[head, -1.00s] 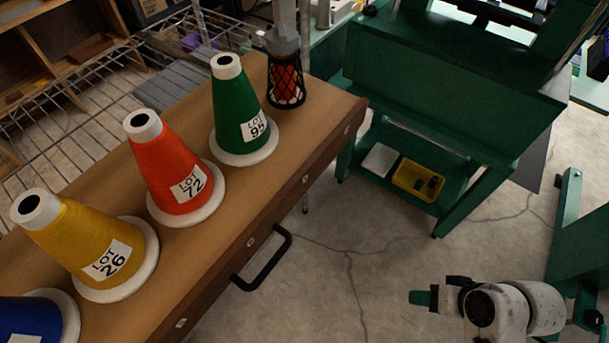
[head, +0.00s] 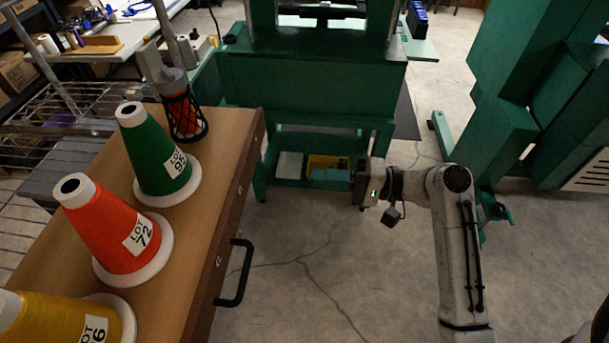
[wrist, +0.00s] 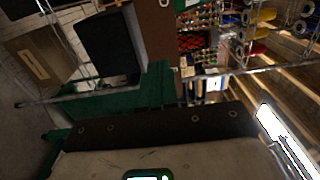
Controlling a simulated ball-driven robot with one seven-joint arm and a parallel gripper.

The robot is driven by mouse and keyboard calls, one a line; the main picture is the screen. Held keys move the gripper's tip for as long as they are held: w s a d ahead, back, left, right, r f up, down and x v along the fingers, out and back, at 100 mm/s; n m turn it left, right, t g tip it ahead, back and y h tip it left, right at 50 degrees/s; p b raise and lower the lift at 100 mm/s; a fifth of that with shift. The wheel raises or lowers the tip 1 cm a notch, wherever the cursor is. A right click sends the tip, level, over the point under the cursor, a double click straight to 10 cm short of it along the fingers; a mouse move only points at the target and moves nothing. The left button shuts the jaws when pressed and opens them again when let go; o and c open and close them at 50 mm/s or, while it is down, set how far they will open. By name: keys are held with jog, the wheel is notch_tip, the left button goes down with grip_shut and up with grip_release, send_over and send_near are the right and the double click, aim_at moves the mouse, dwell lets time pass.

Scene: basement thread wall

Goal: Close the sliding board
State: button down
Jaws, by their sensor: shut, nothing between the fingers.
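The sliding board (head: 217,140) is a wooden board at the left of the head view, with a dark brown front edge carrying several round fittings. A black bar handle (head: 244,272) sticks out from that edge. Yellow (head: 50,318), red (head: 108,228) and green (head: 156,152) thread cones stand upright on the board. I cannot clearly pick out the handle in the wrist view.
A dark mesh holder with something red (head: 186,116) stands at the board's far end. A green machine (head: 315,75) with a low shelf and yellow tray (head: 325,163) stands behind. More green machinery (head: 530,90) is at right. The floor (head: 320,270) right of the handle looks clear.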

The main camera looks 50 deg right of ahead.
aim_at(248, 173)
jog(key=p+x, duration=0.2)
jog(key=x, duration=1)
jog(key=shift+p, duration=0.35)
jog(key=shift+w+a, duration=0.1)
jog(key=b+x, duration=0.3)
jog(key=x, duration=2.1)
jog(key=shift+a, duration=0.15)
jog(key=shift+w+r, duration=0.1)
jog(key=shift+r, duration=0.1)
jog(key=shift+f, duration=0.1)
